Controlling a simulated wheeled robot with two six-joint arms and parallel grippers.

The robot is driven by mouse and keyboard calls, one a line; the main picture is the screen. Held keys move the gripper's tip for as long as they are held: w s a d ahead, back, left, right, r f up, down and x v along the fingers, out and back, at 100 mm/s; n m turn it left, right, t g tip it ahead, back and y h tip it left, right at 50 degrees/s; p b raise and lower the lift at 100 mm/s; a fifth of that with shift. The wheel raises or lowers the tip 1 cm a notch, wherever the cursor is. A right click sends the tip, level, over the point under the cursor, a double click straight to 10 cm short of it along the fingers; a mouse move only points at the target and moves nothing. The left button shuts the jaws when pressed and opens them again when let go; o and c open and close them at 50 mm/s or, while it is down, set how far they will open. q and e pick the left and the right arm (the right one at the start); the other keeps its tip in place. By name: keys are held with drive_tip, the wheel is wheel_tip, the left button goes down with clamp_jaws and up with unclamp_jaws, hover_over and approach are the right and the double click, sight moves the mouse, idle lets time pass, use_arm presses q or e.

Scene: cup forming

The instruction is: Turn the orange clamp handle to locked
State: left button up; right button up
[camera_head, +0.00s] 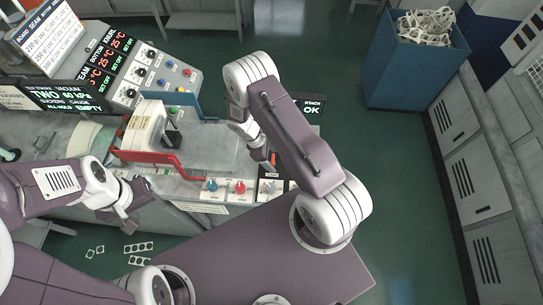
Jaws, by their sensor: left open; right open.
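A small orange piece (274,158), which looks like the clamp handle, shows at the right end of the machine bench, close to my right gripper. Its angle is too small to read, and I cannot tell whether the gripper touches it. My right gripper (264,163) is open, pointing down at the bench, partly hidden by its own arm. My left gripper (133,203) is open and empty in front of the bench's front edge, left of the blue and red knobs.
A red bar (155,157) and a blue bar (185,100) flank a white forming unit (145,125). A blue knob (212,185) and a red knob (240,187) sit on the front edge. A blue bin (410,75) holds white scrap. Green floor is open at right.

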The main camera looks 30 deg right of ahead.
drive_tip(key=shift+a, duration=0.1)
drive_tip(key=c, duration=1.4)
drive_tip(key=m+g+y+b, duration=0.1)
drive_tip(key=m+b, duration=0.1)
drive_tip(key=m, duration=0.2)
drive_tip(key=shift+w+f+b, duration=0.1)
drive_tip(key=shift+f+b, duration=0.05)
drive_tip(key=shift+b, duration=0.15)
drive_tip(key=m+b, duration=0.1)
drive_tip(key=m+y, duration=0.1)
drive_tip(key=m, duration=0.1)
drive_tip(key=m+g+b, duration=0.1)
drive_tip(key=m, duration=0.1)
drive_tip(key=shift+d+y+b, duration=0.25)
drive_tip(key=shift+y+b, duration=0.1)
drive_tip(key=shift+y, duration=0.05)
drive_tip(key=m+y, duration=0.1)
drive_tip(key=m, duration=0.1)
drive_tip(key=m+b, duration=0.1)
drive_tip(key=m, duration=0.1)
drive_tip(key=shift+d+m+y, duration=0.1)
drive_tip(key=shift+m+y, duration=0.3)
drive_tip(key=shift+d+r+m+y+b, duration=0.15)
drive_tip(key=shift+m+y+b, duration=0.45)
drive_tip(key=shift+m, duration=1.7)
